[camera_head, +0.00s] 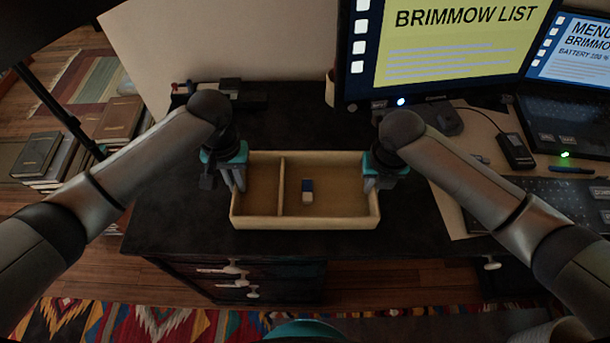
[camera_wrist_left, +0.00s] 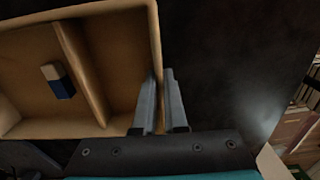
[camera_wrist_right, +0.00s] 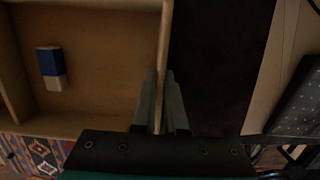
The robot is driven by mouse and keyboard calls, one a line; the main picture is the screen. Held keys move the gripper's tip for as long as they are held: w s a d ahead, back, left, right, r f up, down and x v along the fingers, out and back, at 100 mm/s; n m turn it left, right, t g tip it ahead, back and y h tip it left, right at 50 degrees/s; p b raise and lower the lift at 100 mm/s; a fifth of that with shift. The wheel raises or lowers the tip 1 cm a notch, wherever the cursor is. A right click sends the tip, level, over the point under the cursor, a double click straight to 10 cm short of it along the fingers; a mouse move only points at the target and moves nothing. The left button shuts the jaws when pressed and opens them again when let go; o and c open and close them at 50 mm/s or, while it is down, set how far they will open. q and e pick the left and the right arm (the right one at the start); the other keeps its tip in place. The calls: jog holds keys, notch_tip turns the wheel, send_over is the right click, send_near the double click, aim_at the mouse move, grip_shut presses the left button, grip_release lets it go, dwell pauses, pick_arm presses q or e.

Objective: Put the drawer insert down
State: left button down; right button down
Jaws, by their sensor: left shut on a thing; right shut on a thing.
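The drawer insert (camera_head: 305,223) is a shallow tan tray with one divider, level above or on the dark desk near its front edge. I cannot tell whether its underside touches the desk. A blue-and-white eraser (camera_head: 307,190) lies in its wider right compartment; the left compartment is empty. My left gripper (camera_head: 239,180) is shut on the insert's left wall, seen between the fingers in the left wrist view (camera_wrist_left: 160,100). My right gripper (camera_head: 372,182) is shut on the right wall, also seen in the right wrist view (camera_wrist_right: 163,100).
The dark desk (camera_head: 180,215) is bare left of the insert. Drawers with pale handles (camera_head: 235,275) are below the front edge. Books (camera_head: 40,155) are stacked on the floor at left.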

pick_arm(q)
jog(key=shift+f, duration=0.3)
pick_arm(e)
jog(key=shift+f, duration=0.3)
pick_arm(q)
jog(key=c, duration=1)
grip_release()
pick_arm(e)
jog(key=c, duration=1)
grip_release()
pick_arm(q)
jog(key=shift+o, duration=0.2)
pick_arm(e)
jog(key=shift+o, duration=0.2)
jog(key=shift+r, duration=0.15)
jog(key=r, duration=0.4)
jog(key=s+r, duration=0.1)
jog(key=r, duration=0.6)
jog(key=shift+s+r, duration=0.35)
jog(key=shift+s, duration=0.05)
pick_arm(q)
notch_tip(320, 180, up, 12)
